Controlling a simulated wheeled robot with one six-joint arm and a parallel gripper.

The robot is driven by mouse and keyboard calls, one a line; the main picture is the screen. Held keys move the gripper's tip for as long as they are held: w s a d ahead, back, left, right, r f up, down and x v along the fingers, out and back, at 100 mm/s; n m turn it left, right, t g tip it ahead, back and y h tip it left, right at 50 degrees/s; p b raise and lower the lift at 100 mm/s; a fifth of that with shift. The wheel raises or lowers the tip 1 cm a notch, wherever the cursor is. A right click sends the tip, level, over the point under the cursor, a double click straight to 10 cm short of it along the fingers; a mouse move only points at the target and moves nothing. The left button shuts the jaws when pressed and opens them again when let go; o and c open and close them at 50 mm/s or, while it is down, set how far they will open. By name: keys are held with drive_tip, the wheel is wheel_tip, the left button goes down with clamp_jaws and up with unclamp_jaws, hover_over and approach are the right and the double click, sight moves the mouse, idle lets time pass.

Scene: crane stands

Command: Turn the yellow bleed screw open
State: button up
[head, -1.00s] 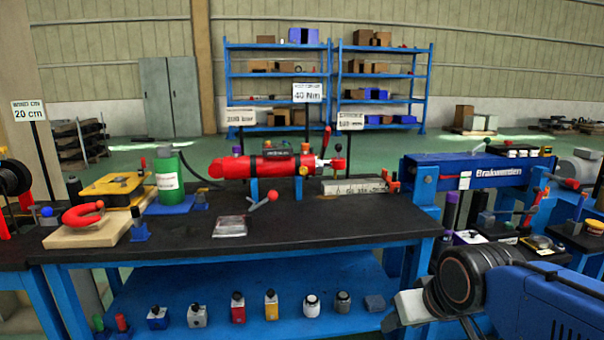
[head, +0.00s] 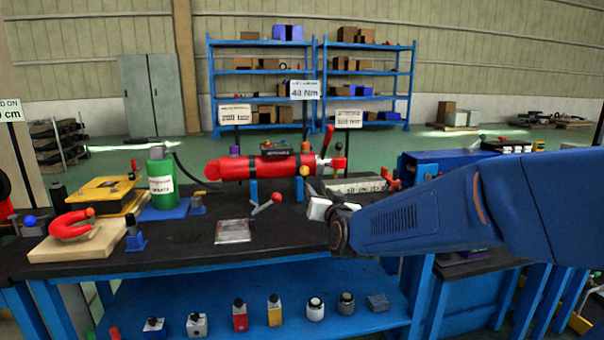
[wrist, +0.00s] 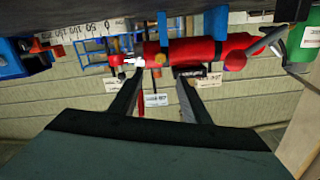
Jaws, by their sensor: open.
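The yellow bleed screw (head: 304,171) is a small round knob on the front of the long red cylinder (head: 240,166), near its right end. The cylinder rests on blue supports at the back of the black bench. In the upside-down wrist view, the screw (wrist: 157,61) shows at the red cylinder (wrist: 205,50), beyond the fingertips. My gripper (head: 318,205) is in front of and slightly below the cylinder's right end. In the wrist view, my gripper (wrist: 160,80) is open, its two dark fingers apart with nothing held between them. It appears apart from the screw.
Sign posts rise behind the cylinder.

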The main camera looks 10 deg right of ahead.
sight(305, 171)
drive_tip(key=w, duration=1.7)
drive_tip(key=shift+w+r, duration=0.1)
drive_tip(key=shift+w, duration=0.3)
drive_tip(key=c, duration=1)
drive_tip(key=shift+c, duration=0.2)
